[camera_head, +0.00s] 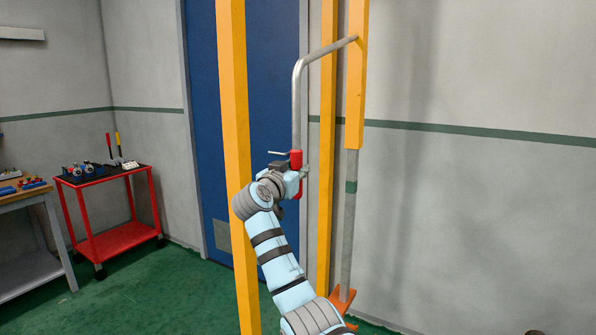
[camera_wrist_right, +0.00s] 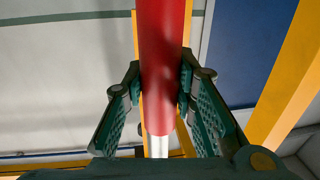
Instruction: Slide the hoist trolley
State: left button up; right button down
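A bent grey pipe handle (camera_head: 297,105) runs from a yellow upright (camera_head: 356,90) across and down to a red grip (camera_head: 296,159). My right gripper (camera_head: 300,172) is at this grip, with its arm reaching up from below. In the right wrist view the red grip (camera_wrist_right: 162,60) stands between the two green fingers of my right gripper (camera_wrist_right: 160,85), which press close on both its sides. I cannot make out the hoist trolley itself; the tops of the yellow posts are out of the picture. My left gripper is not in view.
A yellow post (camera_head: 236,130) stands close left of my right arm, and another yellow post (camera_head: 326,150) stands behind the handle. A grey post with an orange foot (camera_head: 343,298) is at the right. A red cart (camera_head: 112,212) and a workbench (camera_head: 30,205) stand far left.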

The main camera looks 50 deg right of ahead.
jog(key=c, duration=1.5)
grip_release()
jog(key=shift+w+r, duration=0.1)
jog(key=shift+r, duration=0.1)
jog(key=shift+o, duration=1)
jog(key=shift+w+a+f, duration=0.1)
jog(key=shift+w+f, duration=0.1)
jog(key=shift+w, duration=0.05)
jog(key=v, duration=1.2)
jog(key=shift+s+f, duration=0.1)
